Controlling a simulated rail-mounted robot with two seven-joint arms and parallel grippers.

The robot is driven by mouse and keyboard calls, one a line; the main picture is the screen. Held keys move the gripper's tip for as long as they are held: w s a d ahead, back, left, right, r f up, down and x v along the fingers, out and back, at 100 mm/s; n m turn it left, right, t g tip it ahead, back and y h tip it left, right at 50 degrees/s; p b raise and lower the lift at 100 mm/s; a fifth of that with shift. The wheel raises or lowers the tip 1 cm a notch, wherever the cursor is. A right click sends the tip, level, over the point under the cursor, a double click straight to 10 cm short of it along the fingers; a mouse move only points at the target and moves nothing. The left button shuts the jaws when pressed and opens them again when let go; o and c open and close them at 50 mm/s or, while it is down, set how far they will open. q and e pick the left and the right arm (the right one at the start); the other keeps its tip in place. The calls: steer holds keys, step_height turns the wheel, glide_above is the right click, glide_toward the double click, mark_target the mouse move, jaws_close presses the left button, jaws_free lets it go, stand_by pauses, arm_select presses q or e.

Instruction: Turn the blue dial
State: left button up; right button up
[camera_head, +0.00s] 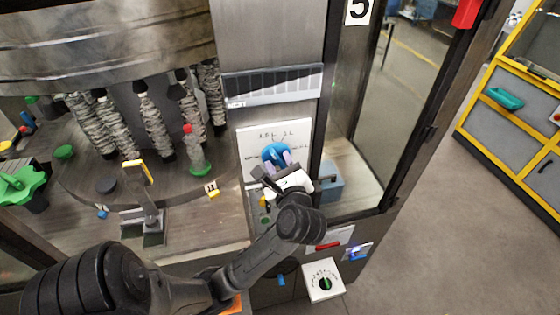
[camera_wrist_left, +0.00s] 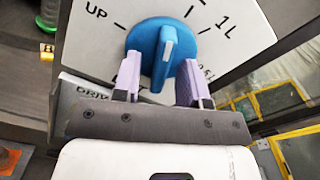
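The blue dial (camera_head: 274,152) is on a white panel with printed markings around it, on the front of the machine. In the left wrist view the dial (camera_wrist_left: 150,42) has a raised grip bar with a white pointer line, tilted slightly right of straight up. My left gripper (camera_head: 279,163) is at the dial's lower side. In the left wrist view its two pale purple fingers (camera_wrist_left: 161,68) are apart, with the lower part of the dial between them. I cannot tell whether either finger touches it. My right gripper is not in view.
A second white dial panel with a green pointer (camera_head: 324,282) is lower on the machine. A grey-blue box (camera_head: 330,182) stands right of the gripper. A round turntable with bottle-like coils (camera_head: 152,130) is to the left. The floor at the right (camera_head: 440,220) is clear.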

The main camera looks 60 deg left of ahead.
arm_select(q)
steer(key=shift+a, duration=0.1)
steer(key=shift+c, duration=0.2)
jaws_close()
